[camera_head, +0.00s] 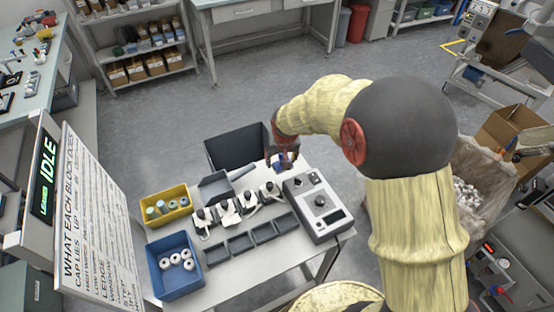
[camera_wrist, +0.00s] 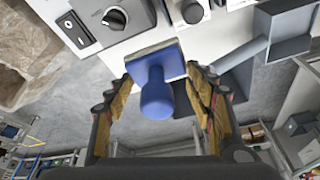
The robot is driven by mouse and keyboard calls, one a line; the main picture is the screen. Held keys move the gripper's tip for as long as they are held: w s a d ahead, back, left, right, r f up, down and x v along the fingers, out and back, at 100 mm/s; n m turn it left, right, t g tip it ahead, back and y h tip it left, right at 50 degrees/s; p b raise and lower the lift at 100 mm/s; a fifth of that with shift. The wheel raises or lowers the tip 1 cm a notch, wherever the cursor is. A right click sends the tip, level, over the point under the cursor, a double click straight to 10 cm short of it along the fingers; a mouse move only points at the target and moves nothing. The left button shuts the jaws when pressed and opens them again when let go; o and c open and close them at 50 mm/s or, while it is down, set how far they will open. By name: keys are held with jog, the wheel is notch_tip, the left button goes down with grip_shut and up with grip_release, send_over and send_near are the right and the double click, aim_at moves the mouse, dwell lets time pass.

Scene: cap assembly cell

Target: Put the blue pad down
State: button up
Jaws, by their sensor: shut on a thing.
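The blue pad (camera_wrist: 156,98) has a square plate and a rounded handle. In the wrist view it sits between the two fingers of my gripper (camera_wrist: 160,76), which is shut on it. In the head view my gripper (camera_head: 285,157) is over the far edge of the table (camera_head: 262,262), near the control box, and only a little blue of the pad shows between the fingers. I cannot tell whether the pad touches the table.
A grey control box (camera_head: 318,206) with a knob stands at the table's right. White fixtures (camera_head: 228,213) and grey trays (camera_head: 239,243) fill the middle. A yellow bin (camera_head: 152,218) and a blue bin (camera_head: 160,285) stand left. A grey scoop (camera_head: 213,189) lies near the back edge.

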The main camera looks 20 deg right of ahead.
jog(key=w+f, duration=0.2)
jog(key=w+f+b, duration=0.1)
jog(key=w+f, duration=0.1)
jog(key=w, duration=0.1)
jog(key=w+f+b, duration=0.1)
jog(key=w+f, duration=0.2)
jog(key=shift+w+d, duration=0.25)
jog(key=shift+w+f+b, duration=0.3)
jog(key=shift+w+f, duration=0.2)
jog(key=shift+f, duration=0.05)
jog(key=shift+f+b, duration=0.6)
jog(key=shift+f, duration=0.8)
jog(key=shift+f, duration=0.15)
jog(key=o, duration=1.5)
jog(key=shift+o, duration=0.3)
